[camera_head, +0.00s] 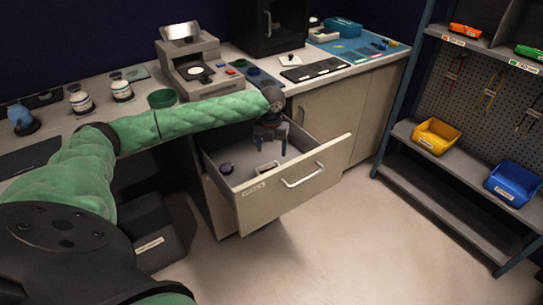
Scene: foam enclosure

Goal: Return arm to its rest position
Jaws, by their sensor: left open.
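My left arm, in a green quilted sleeve (190,117), reaches from the lower left across the bench front. My left gripper (270,150) points down over the open drawer (298,196) and is open, with its two fingers apart. Its fingertips are at or just above the drawer's inside; I cannot tell whether they touch anything. Inside the drawer lie a small dark round object (226,168) and a pale item with a handle-like shape (267,168), both apart from the fingers. My right gripper is not in view.
A rack at right holds a yellow bin (436,136) and a blue bin (513,183). A dark bin stands under the bench. Floor before the drawer is clear.

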